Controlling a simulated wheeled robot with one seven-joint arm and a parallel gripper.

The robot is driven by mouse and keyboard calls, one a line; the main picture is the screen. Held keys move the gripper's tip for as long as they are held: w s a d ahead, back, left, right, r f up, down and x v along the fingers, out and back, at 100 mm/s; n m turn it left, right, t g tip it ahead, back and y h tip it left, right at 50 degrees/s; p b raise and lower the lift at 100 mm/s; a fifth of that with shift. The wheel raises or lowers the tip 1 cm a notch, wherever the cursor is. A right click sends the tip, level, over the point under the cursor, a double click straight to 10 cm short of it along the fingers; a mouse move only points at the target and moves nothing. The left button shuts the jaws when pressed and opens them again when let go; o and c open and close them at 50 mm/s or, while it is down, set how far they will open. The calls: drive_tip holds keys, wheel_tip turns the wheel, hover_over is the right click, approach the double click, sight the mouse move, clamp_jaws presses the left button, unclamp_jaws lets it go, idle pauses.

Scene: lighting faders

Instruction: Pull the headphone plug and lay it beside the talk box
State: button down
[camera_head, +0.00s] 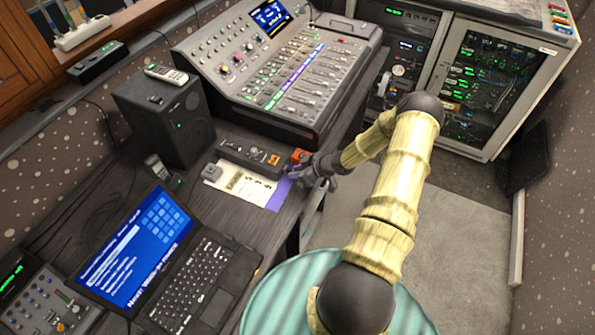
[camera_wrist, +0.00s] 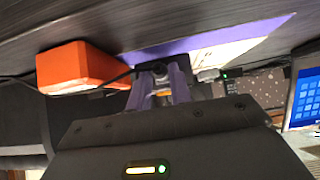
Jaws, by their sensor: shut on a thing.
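The talk box (camera_head: 247,157), a low dark unit with knobs and an orange button, sits on the desk left of my gripper. My gripper (camera_head: 294,173) is low at the desk's right edge. In the wrist view, my gripper (camera_wrist: 156,75) has its purple-grey fingers shut on a small dark piece, seemingly the headphone plug (camera_wrist: 153,68). A thin dark cable runs from it past the orange box (camera_wrist: 75,67). That orange box (camera_head: 300,156) stands at the talk box's right end. The plug is too small to make out in the head view, and its socket is not clear.
A white sheet (camera_head: 238,184) and a purple strip (camera_head: 279,194) lie in front of the talk box. An open laptop (camera_head: 180,275) stands nearer left, a speaker (camera_head: 169,118) behind left, and the fader console (camera_head: 283,70) beyond. Floor (camera_head: 440,230) lies right of the desk edge.

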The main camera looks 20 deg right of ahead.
drive_tip(key=shift+s+d, duration=0.1)
drive_tip(key=shift+s+d+p, duration=0.2)
drive_tip(key=shift+s+d, duration=0.5)
drive_tip(key=shift+s, duration=0.2)
drive_tip(key=shift+s+d+p, duration=0.15)
drive_tip(key=shift+s+d, duration=0.5)
drive_tip(key=shift+s, duration=0.2)
